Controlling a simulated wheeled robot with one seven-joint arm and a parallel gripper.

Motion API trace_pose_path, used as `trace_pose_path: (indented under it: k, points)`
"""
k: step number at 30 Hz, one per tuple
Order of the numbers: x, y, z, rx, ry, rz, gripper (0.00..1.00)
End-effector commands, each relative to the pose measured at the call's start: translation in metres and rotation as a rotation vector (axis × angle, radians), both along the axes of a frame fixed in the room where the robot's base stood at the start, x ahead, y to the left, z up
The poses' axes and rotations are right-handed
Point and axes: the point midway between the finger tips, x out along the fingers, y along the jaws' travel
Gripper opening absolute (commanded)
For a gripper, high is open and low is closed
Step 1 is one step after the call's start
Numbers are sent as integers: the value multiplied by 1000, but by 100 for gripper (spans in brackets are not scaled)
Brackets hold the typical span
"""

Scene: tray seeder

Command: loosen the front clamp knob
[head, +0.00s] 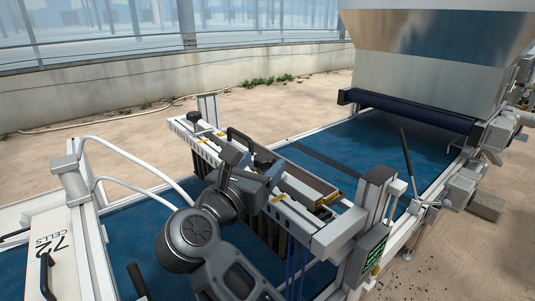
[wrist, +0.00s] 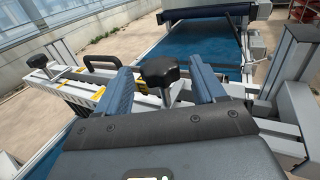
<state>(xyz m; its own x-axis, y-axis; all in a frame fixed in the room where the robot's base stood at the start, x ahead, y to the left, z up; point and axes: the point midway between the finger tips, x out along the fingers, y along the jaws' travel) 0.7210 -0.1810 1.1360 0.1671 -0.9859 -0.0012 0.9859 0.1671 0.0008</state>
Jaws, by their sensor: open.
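A black lobed clamp knob (wrist: 160,72) stands upright on a metal stem in the middle of the wrist view. It is the nearer of two such knobs, which fits the front one. My gripper (wrist: 165,80) is open, with one blue-grey finger to the left of this knob and one to the right. Gaps show on both sides, and I see no contact. In the head view my gripper (head: 266,174) is over the seeder's cross bar, and I cannot clearly make out the front knob beside it. The other black knob (wrist: 37,60) is at the far left.
A black arched handle (head: 240,138) rises behind my gripper. A upright post with a green display (head: 374,250) stands to the right. A grey hopper (head: 430,70) is over the blue belt (head: 365,145) at the back. White hoses (head: 140,160) curve at the left.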

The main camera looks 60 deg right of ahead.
Motion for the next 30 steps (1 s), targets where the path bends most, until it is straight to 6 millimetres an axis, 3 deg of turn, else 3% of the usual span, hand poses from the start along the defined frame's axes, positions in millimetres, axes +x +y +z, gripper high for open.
trace_pose_path:
  k: [7, 19, 30]
  points:
    - [5, -32, 0, 0, 0, -2, 69]
    - [7, -40, 0, -1, 0, 0, 69]
    - [7, -40, 0, -1, 1, 1, 34]
